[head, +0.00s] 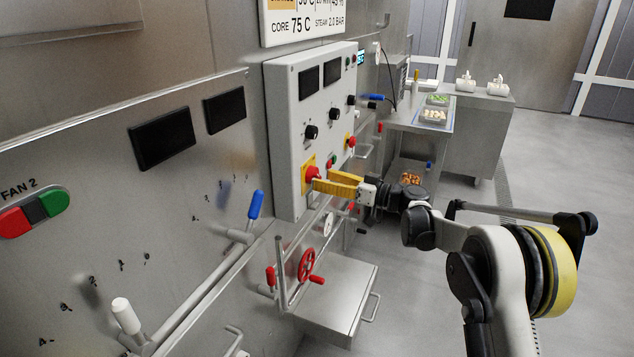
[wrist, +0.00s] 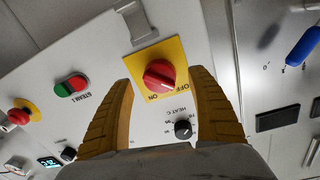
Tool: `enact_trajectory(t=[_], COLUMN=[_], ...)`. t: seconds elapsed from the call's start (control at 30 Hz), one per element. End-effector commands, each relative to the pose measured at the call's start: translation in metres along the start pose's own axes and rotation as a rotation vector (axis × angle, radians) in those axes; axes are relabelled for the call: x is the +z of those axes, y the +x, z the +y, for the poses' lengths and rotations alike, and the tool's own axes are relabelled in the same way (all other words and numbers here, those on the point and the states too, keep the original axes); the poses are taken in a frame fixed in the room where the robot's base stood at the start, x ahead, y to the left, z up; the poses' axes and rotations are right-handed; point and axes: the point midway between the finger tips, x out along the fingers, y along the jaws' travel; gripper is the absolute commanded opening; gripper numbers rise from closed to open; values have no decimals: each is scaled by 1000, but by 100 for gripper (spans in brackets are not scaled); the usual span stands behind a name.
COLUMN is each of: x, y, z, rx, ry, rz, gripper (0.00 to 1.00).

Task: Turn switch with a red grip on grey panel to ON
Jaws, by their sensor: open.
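The switch with a red grip (head: 311,173) sits on a yellow plate low on the grey panel (head: 285,130). In the wrist view the red grip (wrist: 158,75) is in the middle of its yellow plate (wrist: 150,57), which carries the words OFF and ON. I cannot tell for sure which word the grip points at. My gripper (head: 323,179) is open, with its yellow fingers pointing at the panel. In the wrist view one finger is on each side of the red grip, with visible gaps, so it is not clasped.
The panel also bears black knobs (head: 311,132), a red and green STEAM 1 button (wrist: 71,86) and another red knob on yellow (wrist: 22,112). A red handwheel (head: 307,264) and a blue-handled lever (head: 256,204) stand below and left. The floor at right is clear.

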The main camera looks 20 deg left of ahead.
Motion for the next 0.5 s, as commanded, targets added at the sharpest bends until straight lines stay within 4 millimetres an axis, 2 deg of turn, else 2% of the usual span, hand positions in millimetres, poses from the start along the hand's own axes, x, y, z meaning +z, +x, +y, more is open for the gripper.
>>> enact_trajectory(t=[0.1, 0.2, 0.5], x=[2, 1, -1], y=[17, 25, 28], z=[0, 0, 0], rx=[-2, 0, 1], ry=[0, 0, 0], rz=[-1, 0, 0], gripper=[68, 68, 68])
